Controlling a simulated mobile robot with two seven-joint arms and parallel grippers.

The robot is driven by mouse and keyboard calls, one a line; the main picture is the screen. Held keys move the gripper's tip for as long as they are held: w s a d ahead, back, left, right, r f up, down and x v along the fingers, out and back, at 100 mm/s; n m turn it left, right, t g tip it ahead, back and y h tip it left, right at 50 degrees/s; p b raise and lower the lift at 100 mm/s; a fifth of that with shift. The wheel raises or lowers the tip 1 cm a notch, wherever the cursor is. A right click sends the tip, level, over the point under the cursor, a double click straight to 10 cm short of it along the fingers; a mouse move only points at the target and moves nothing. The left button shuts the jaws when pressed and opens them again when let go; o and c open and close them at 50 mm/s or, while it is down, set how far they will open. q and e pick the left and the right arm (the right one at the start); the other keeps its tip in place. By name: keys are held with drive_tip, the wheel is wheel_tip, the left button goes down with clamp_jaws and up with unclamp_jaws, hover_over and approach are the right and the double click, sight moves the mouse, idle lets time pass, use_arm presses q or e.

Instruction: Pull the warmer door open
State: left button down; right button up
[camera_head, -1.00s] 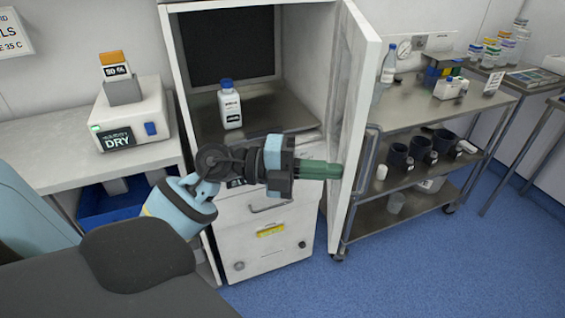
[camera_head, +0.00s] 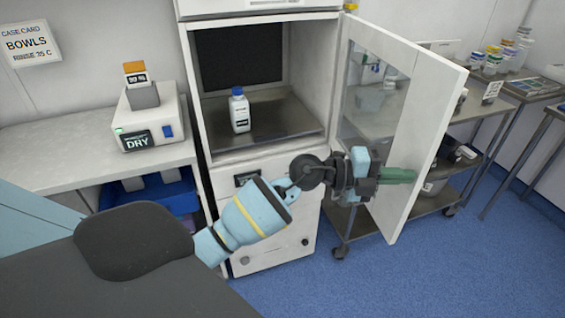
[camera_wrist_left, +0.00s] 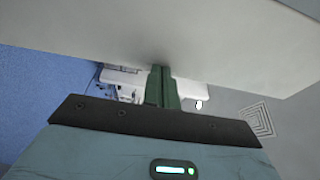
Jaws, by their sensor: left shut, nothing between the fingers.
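The warmer door (camera_head: 405,150) stands open, hinged on the right side of the warmer cabinet (camera_head: 262,22), with a glass pane in it. My left gripper (camera_head: 413,175) has its green fingers shut and empty. They lie in front of the lower inner side of the door; whether they touch it I cannot tell. In the left wrist view the gripper fingers (camera_wrist_left: 160,87) point at the pale door panel (camera_wrist_left: 170,35), which fills the upper part. A white bottle with a blue cap (camera_head: 239,112) stands inside the warmer. My right gripper is not in view.
A steel trolley (camera_head: 345,225) stands behind the door at right. A counter (camera_head: 80,150) at left holds a white device (camera_head: 152,120) marked DRY, with a blue bin (camera_head: 150,192) below. Blue floor (camera_head: 440,280) is clear in front at right.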

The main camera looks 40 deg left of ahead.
use_arm(q)
drive_tip(key=w+d+b, duration=0.1)
drive_tip(key=w+d, duration=0.5)
drive_tip(key=w, duration=0.3)
drive_tip(key=shift+w+d, duration=0.15)
drive_tip(key=shift+d, duration=0.1)
idle(0.4)
